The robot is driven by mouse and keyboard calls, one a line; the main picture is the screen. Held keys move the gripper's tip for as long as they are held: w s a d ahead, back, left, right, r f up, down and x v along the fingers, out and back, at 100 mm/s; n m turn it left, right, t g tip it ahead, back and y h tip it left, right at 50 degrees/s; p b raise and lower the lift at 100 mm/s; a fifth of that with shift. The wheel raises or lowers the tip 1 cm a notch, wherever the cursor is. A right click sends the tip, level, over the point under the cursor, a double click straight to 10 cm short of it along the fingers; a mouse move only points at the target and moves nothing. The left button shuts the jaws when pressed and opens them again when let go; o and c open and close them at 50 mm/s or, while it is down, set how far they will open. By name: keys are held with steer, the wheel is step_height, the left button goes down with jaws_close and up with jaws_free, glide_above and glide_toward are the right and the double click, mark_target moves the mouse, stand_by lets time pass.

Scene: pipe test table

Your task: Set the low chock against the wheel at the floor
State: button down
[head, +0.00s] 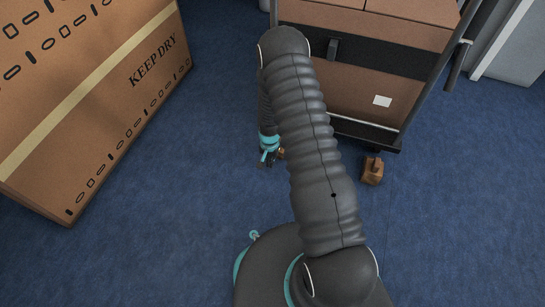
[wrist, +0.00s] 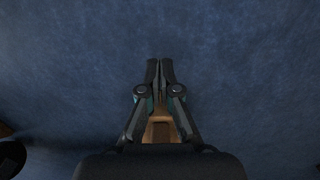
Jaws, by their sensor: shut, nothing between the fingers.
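My gripper (head: 267,159) is low over the blue floor, left of the cart's front edge, with its fingers together and empty. In the wrist view my gripper (wrist: 160,75) points at bare carpet. A small brown block (wrist: 160,132), perhaps the low chock, shows between the finger linkages, largely hidden by them. In the head view a bit of brown (head: 281,153) shows just right of my gripper. A dark round thing, probably a wheel (wrist: 10,158), is at the wrist view's lower left. I cannot tell whether the block touches a wheel.
A cart (head: 357,131) carries brown boxes (head: 375,97). A brown wooden piece (head: 373,172) is at its near right corner. A large KEEP DRY carton (head: 95,100) stands at left. Open carpet (head: 150,250) lies in front. A pale grey unit (head: 515,45) is at back right.

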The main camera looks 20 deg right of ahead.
step_height(320, 180, up, 10)
steer(key=p, duration=0.1)
steer(key=shift+w+d+f, duration=0.15)
steer(key=shift+w+f, duration=0.05)
steer(key=shift+w, duration=0.05)
